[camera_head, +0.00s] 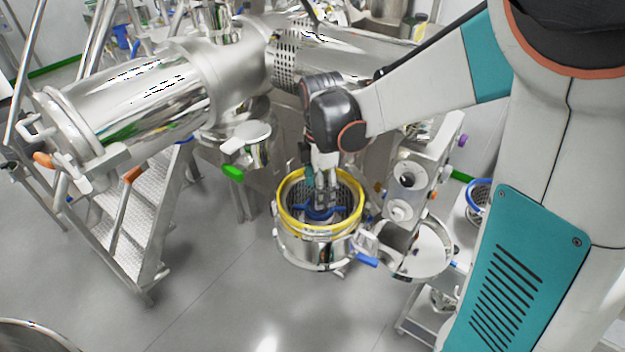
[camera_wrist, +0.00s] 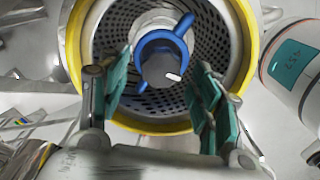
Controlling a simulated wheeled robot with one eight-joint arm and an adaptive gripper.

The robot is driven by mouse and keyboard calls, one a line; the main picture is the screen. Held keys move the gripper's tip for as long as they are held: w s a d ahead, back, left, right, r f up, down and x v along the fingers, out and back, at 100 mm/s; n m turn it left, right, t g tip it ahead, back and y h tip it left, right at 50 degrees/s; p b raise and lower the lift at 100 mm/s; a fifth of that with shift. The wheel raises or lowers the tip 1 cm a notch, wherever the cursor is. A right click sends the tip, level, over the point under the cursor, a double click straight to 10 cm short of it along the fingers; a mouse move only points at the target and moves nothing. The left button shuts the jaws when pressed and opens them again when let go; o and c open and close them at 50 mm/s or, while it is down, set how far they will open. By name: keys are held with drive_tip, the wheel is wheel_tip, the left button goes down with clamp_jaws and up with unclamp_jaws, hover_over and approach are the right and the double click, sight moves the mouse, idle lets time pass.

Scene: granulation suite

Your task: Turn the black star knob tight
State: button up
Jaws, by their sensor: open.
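I cannot make out a black star knob for sure in either view. My gripper (camera_head: 322,196) is lowered into the mouth of a round steel housing (camera_head: 310,252) with a yellow ring (camera_head: 285,212). In the wrist view my gripper (camera_wrist: 160,95) is open, its teal-padded fingers apart and nothing between the pads. Beyond the fingers, a blue hub with arms (camera_wrist: 178,47) sits around a grey centre with a small white piece, inside a perforated basket (camera_wrist: 215,45). The blue hub also shows below my fingers in the head view (camera_head: 320,214). I cannot tell whether the fingers touch it.
A steel unit with round fittings (camera_head: 408,185) and an open steel bowl (camera_head: 432,250) stand close right of the housing. A large horizontal steel cylinder (camera_head: 150,95) and steps (camera_head: 135,225) are at left. The floor in front is clear.

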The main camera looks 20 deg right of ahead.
drive_tip(key=shift+f, duration=0.6)
drive_tip(key=c, duration=1.1)
drive_tip(key=shift+o, duration=0.2)
